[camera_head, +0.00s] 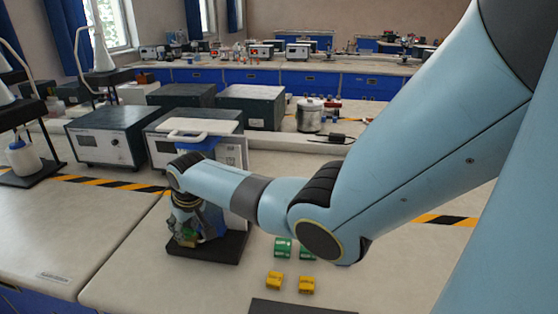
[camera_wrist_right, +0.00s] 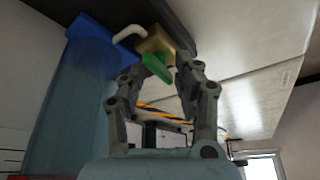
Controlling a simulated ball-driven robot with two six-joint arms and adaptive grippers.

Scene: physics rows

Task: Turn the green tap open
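The green tap handle (camera_wrist_right: 157,68) sits on a brass valve body (camera_wrist_right: 155,42) in the right wrist view. A white bent pipe (camera_wrist_right: 128,34) runs beside it, towards a blue part (camera_wrist_right: 90,45). My right gripper (camera_wrist_right: 161,75) is open, its two fingers spread on either side of the green handle's end. I cannot tell whether either finger touches it. In the head view my right gripper (camera_head: 186,224) points down over a black base (camera_head: 228,249), and my wrist hides most of the tap. My left gripper is not in view.
Small green blocks (camera_head: 283,247) and yellow blocks (camera_head: 274,281) lie on the bench right of the base. Grey instrument boxes (camera_head: 105,135) stand behind and left. A black-and-yellow stripe (camera_head: 110,183) crosses the bench. The bench front left of the base is clear.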

